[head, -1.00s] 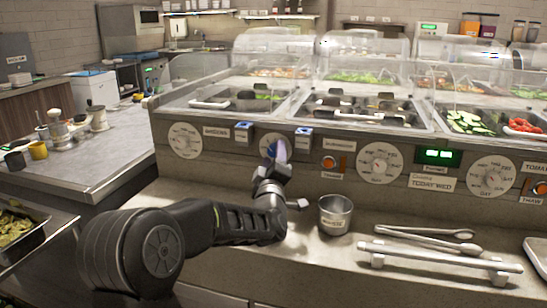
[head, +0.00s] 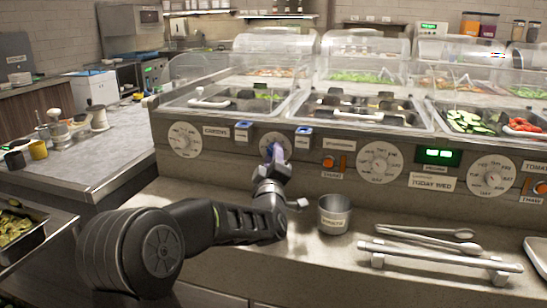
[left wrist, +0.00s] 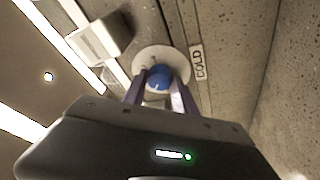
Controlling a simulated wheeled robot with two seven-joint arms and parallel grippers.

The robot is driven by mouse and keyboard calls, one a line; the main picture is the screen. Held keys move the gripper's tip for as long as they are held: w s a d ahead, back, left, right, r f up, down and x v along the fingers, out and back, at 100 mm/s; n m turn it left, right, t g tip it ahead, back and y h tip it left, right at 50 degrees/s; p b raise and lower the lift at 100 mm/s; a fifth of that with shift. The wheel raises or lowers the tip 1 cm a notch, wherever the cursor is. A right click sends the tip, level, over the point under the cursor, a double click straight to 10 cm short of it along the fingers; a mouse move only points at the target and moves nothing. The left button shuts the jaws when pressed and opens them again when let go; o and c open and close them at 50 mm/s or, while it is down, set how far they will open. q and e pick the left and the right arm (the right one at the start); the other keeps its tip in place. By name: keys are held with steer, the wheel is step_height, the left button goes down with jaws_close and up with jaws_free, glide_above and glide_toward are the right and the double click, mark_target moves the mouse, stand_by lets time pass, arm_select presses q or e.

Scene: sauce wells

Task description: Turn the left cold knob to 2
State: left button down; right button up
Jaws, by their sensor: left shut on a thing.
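The left cold knob (left wrist: 158,77) is blue and sits on a round white dial in the left wrist view, beside a label reading COLD (left wrist: 198,63). My left gripper (left wrist: 160,88) has its two fingers on either side of the knob and is shut on it. In the head view the left gripper (head: 274,153) reaches the front panel and covers most of the knob and its dial (head: 266,138). The dial's numbers and the knob's pointer are too small or hidden to read. My right gripper is not in view.
Other white dials (head: 380,162) line the panel. Two blue-topped blocks (head: 303,137) flank the dial. Food wells with clear covers lie above.

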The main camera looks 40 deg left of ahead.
arm_select(q)
steer(key=shift+s+a+f+m+t+h+b, duration=0.1)
steer(key=shift+m+t+h+b, duration=0.5)
steer(key=shift+m+b, duration=1.35)
steer(key=shift+a+f+m+t+h+b, duration=0.1)
steer(key=shift+m+t+h+b, duration=0.45)
steer(key=shift+m+b, duration=1.4)
steer(key=shift+s+a+f+m+t+h+b, duration=0.1)
steer(key=shift+m+t+h+b, duration=0.45)
steer(key=shift+m+b, duration=1.35)
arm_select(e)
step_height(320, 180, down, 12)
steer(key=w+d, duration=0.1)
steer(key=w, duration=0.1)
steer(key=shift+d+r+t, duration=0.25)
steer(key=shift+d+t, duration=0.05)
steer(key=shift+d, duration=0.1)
arm_select(q)
steer(key=shift+r, duration=0.1)
steer(key=shift+w, duration=0.1)
steer(key=c, duration=1)
jaws_free()
